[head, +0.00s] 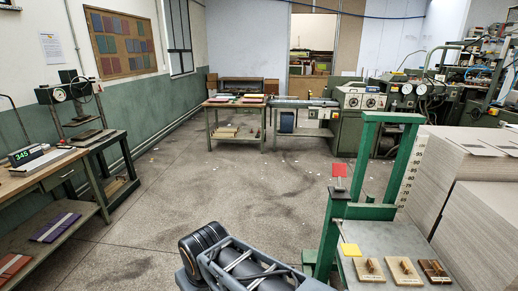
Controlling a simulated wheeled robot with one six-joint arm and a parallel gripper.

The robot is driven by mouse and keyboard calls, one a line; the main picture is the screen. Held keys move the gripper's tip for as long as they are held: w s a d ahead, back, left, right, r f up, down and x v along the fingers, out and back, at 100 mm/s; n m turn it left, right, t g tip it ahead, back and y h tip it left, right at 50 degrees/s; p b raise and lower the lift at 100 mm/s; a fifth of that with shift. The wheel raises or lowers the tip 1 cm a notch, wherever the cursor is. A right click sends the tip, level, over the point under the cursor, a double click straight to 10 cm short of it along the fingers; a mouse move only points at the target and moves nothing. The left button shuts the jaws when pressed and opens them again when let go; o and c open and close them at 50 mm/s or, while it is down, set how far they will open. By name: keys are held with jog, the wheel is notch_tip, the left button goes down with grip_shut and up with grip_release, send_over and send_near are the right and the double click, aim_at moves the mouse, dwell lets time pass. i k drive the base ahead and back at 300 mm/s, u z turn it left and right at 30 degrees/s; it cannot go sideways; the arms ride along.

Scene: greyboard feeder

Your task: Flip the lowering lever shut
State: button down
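A green upright frame (410,150) stands at the right beside the stacks of greyboard. Several small wooden blocks with peg-like handles (405,268) lie in a row on the tabletop. My gripper is not seen; only a dark part of my arm shows at the bottom.
Tall greyboard stacks (450,185) fill the right side, close to the frame. A bench with a green display (27,155) stands at the left. Work tables (237,115) and machines line the back. The speckled floor (230,180) in the middle is open.

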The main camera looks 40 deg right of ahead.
aim_at(339, 170)
jog(key=z, duration=0.25)
jog(key=i, duration=2.05)
jog(key=z, duration=1.6)
jog(key=i, duration=1.05)
jog(key=z, duration=1.45)
jog(key=i, duration=0.4)
jog(key=z, duration=0.1)
